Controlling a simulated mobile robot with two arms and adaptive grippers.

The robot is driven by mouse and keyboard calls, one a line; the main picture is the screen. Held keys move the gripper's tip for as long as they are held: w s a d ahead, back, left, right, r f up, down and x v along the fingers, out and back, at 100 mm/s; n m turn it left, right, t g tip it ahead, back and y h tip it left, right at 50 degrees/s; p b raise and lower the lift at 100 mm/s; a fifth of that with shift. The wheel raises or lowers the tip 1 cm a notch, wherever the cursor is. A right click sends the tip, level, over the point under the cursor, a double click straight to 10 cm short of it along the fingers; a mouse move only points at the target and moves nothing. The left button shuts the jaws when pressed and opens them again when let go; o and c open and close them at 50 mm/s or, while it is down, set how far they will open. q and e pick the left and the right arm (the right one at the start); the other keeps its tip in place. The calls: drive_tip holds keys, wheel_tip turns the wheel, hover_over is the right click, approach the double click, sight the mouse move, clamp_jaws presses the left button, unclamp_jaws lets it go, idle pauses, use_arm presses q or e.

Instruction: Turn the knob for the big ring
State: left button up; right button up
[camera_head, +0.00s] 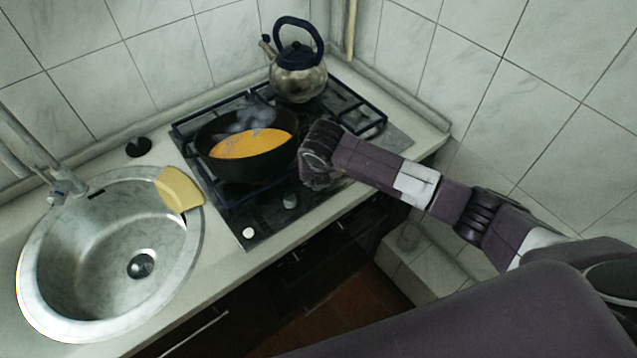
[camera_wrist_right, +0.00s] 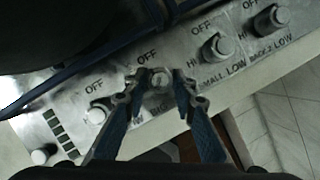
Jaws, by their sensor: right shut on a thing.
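The knob for the big ring (camera_wrist_right: 160,77) is a round metal knob on the hob's front panel (camera_wrist_right: 68,122), in the middle of the right wrist view. The word OFF stands above it, and a partly covered label reading BIG is below it. My right gripper (camera_wrist_right: 157,92) is shut on this knob, with one blue finger on each side. In the head view my right gripper (camera_head: 318,165) is at the front of the hob, right of the pan, and hides the knob. My left gripper is not in view.
Other knobs sit on both sides: one to the left (camera_wrist_right: 96,114), two to the right (camera_wrist_right: 218,46) (camera_wrist_right: 272,18). A black pan (camera_head: 222,172) with orange food steams beside my gripper. A kettle (camera_head: 298,80) stands behind. A sink (camera_head: 65,225) and yellow sponge (camera_head: 178,188) are left.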

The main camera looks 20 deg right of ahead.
drive_tip(key=shift+a+m+h+b, duration=0.1)
drive_tip(key=shift+m+h+b, duration=0.5)
drive_tip(key=shift+m+b, duration=0.6)
drive_tip(key=shift+m+g, duration=0.3)
drive_tip(key=o, duration=1.1)
drive_tip(key=shift+o, duration=0.2)
drive_tip(key=shift+r, duration=0.15)
drive_tip(key=v, duration=1.1)
drive_tip(key=shift+s+r, duration=0.2)
drive_tip(key=shift+r, duration=0.15)
